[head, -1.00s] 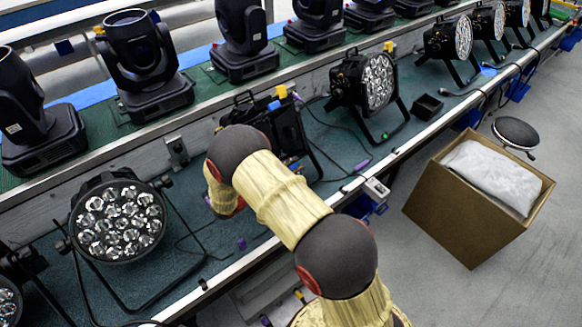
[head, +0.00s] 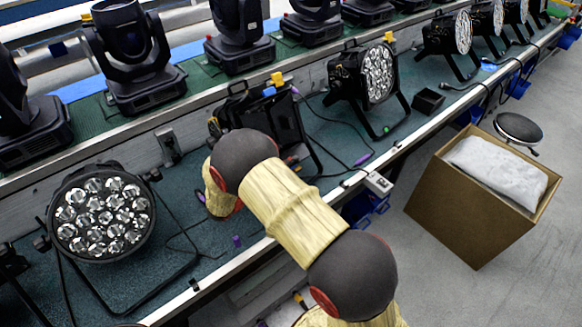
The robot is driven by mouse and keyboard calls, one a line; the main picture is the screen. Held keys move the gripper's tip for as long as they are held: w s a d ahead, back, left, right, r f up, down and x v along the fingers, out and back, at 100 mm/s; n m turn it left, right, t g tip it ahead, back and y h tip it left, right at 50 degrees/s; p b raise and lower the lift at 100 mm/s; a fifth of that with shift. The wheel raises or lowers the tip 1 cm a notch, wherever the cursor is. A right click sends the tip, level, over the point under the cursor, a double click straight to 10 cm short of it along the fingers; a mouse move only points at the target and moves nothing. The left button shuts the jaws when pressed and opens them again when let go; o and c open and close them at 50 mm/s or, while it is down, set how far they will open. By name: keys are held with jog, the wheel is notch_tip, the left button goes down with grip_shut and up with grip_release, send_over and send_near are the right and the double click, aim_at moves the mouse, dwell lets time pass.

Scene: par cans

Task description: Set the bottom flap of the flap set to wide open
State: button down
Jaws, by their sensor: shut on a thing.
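A black par can with dark flat flaps (head: 286,122) stands on the bench just beyond my bent arm; this looks like the flap set. Yellow and blue tabs show near its top. My arm covers its lower left part, so I cannot make out the bottom flap or its angle. My gripper is hidden behind my arm's dark joint and pale links, so its fingers and any contact with the flap do not show.
A par can with several round lenses (head: 100,213) stands at the left on the bench. Another lit-faced par can (head: 378,75) stands to the right. Moving-head lights line the raised back shelf. A cardboard box (head: 450,205) stands on the floor beside a round black stool (head: 518,128).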

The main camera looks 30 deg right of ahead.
jog(key=shift+f, duration=0.15)
jog(key=c, duration=1.8)
grip_release()
jog(key=shift+o, duration=0.4)
jog(key=shift+a, duration=0.15)
jog(key=s+a, duration=0.2)
jog(key=a, duration=0.9)
jog(key=shift+s+a, duration=0.15)
jog(key=shift+a, duration=0.15)
jog(key=shift+c, duration=0.5)
